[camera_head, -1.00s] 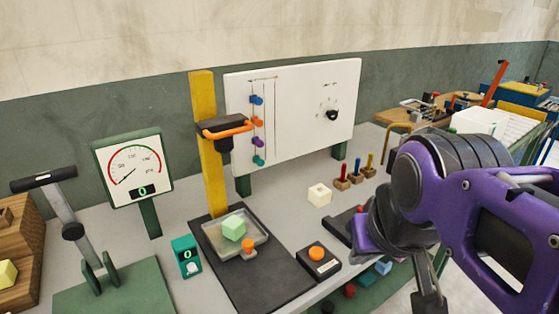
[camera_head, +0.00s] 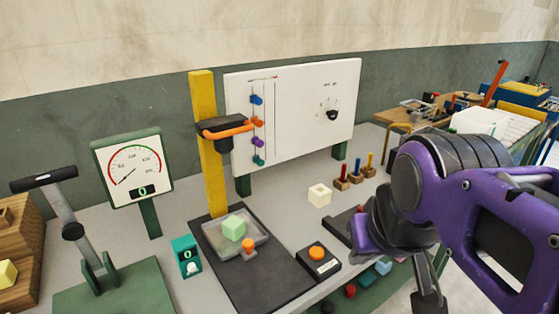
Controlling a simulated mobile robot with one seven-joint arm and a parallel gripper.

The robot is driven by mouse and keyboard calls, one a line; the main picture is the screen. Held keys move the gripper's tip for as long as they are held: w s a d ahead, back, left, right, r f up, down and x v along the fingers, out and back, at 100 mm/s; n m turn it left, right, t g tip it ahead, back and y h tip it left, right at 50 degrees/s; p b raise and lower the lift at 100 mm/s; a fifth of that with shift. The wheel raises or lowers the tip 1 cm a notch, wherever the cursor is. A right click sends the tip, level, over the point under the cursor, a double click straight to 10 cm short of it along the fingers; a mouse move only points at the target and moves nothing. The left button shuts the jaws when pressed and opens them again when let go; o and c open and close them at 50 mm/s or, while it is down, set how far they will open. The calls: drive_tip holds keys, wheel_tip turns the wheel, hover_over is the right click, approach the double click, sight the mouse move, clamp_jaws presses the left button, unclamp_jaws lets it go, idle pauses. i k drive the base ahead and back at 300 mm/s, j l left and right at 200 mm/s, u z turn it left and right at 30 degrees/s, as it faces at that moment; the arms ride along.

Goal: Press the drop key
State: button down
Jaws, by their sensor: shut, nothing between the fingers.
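An orange round button (camera_head: 317,253) sits on a small black box with a white label, near the front edge of the grey bench; it looks like the drop key, though the label is too small to read. My gripper (camera_head: 428,302) hangs down at the lower right, to the right of the button and apart from it. It is shut and empty, and its tips run into the lower picture edge. The yellow press column (camera_head: 208,150) carries a dark head with an orange handle. Below it, a pale green foam block (camera_head: 233,228) lies in a grey tray (camera_head: 256,238).
An orange knob (camera_head: 247,245) stands at the tray's front. A white board (camera_head: 300,120) with coloured sliders and a dial stands behind. A dial gauge (camera_head: 134,165), a green counter box (camera_head: 186,255) and a cream block (camera_head: 319,195) stand nearby. A dark flat part lies between button and arm.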

sight(316, 253)
drive_tip(key=k+l, duration=0.15)
drive_tip(key=k, duration=0.2)
drive_tip(key=i+l+u, duration=0.15)
drive_tip(key=l, duration=0.2)
drive_tip(key=i+l+u, duration=0.3)
drive_tip(key=l, duration=0.4)
drive_tip(key=i+j+u, duration=0.1)
drive_tip(key=j+u, duration=0.15)
drive_tip(key=i+j+u, duration=0.1)
drive_tip(key=u, duration=0.2)
drive_tip(key=l+z, duration=0.25)
drive_tip(key=k+l+z, duration=0.1)
drive_tip(key=z, duration=0.2)
drive_tip(key=l, duration=0.1)
